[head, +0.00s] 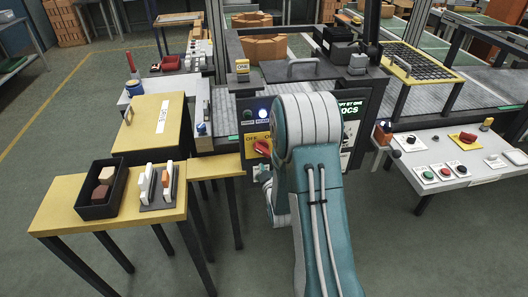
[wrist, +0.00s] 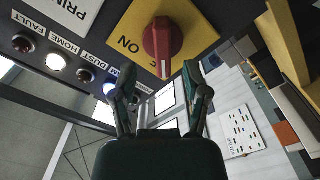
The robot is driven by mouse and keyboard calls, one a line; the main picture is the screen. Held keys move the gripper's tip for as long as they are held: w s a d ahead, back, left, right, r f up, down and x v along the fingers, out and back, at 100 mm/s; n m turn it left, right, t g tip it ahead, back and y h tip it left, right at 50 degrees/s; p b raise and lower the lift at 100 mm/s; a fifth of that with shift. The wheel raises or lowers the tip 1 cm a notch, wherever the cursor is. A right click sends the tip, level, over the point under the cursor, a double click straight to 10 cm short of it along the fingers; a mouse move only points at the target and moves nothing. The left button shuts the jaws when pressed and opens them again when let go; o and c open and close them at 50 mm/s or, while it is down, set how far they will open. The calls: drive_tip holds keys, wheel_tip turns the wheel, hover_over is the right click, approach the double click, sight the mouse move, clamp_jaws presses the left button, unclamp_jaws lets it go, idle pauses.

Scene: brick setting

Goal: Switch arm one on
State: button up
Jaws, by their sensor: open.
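A red rotary knob (wrist: 162,44) sits on a yellow plate (wrist: 195,22) in the wrist view, with the word ON beside it. The knob (head: 262,147) also shows in the head view on the dark machine front, just left of my arm. In the head view my arm hides part of the panel.
A yellow table (head: 75,222) stands left. A white control desk (head: 455,160) stands right.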

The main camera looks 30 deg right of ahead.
sight(262, 154)
drive_tip(key=w, duration=0.5)
drive_tip(key=shift+w+d, duration=0.2)
drive_tip(key=shift+w, duration=0.05)
drive_tip(key=shift+d, duration=0.4)
drive_tip(key=shift+a, duration=0.15)
clamp_jaws()
drive_tip(key=shift+a+r, duration=0.1)
drive_tip(key=shift+a, duration=0.05)
